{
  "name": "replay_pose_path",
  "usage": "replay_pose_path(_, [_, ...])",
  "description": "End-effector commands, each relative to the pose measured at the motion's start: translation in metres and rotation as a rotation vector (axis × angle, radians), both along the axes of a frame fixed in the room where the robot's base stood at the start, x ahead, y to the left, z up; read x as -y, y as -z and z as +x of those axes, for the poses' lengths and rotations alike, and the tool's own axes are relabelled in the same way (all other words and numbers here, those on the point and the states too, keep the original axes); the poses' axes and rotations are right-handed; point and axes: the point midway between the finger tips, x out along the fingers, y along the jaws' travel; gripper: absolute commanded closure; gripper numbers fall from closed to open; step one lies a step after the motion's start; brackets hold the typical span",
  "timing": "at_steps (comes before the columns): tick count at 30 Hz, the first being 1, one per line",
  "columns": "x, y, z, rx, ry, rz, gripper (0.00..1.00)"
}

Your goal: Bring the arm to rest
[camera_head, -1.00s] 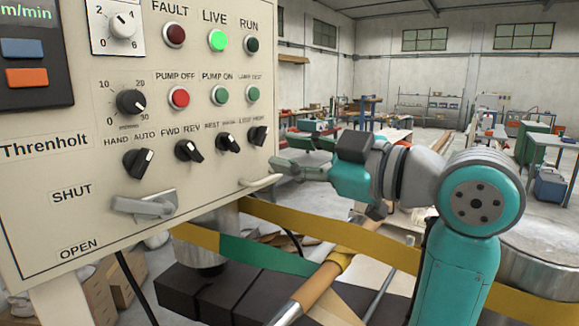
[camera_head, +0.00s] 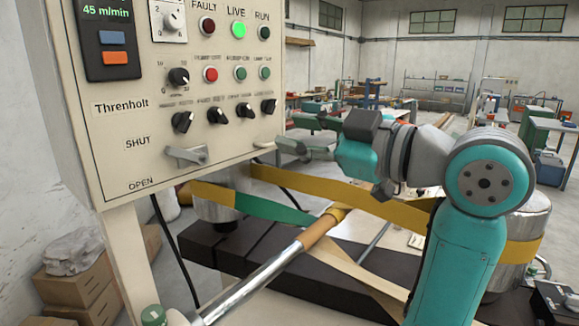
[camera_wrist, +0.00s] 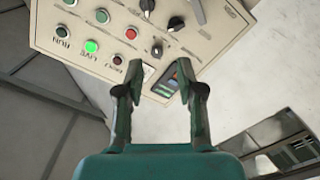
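My gripper (camera_head: 300,133) is held out level to the left, at the right side of the cream control panel (camera_head: 232,165). In the wrist view my gripper (camera_wrist: 158,72) has its two fingers apart with nothing between them. The panel lies beyond the fingertips there, seen upside down. My teal and grey arm is bent at the elbow on the right of the head view. The green LIVE lamp (camera_head: 238,29) is lit, and the display (camera_head: 108,12) reads 45 m/min. The grey lever (camera_head: 186,155) sits between the SHUT and OPEN labels, nearer SHUT.
A yellow and green band (camera_head: 320,190) runs below my arm between metal drums. A wood and metal mandrel (camera_head: 270,270) crosses in front of a dark base. Cardboard boxes (camera_head: 80,290) stand at lower left. Workbenches stand far behind.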

Motion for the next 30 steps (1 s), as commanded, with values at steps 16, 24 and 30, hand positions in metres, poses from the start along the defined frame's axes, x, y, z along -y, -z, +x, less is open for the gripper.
replay_pose_path(16, [0.007, 0.046, 0.019, -0.076, 0.05, 0.089, 0.62])
replay_pose_path(24, [0.017, 0.101, 0.033, -0.155, 0.114, 0.183, 0.62])
replay_pose_path(30, [0.032, 0.171, 0.04, -0.245, 0.203, 0.289, 0.62])
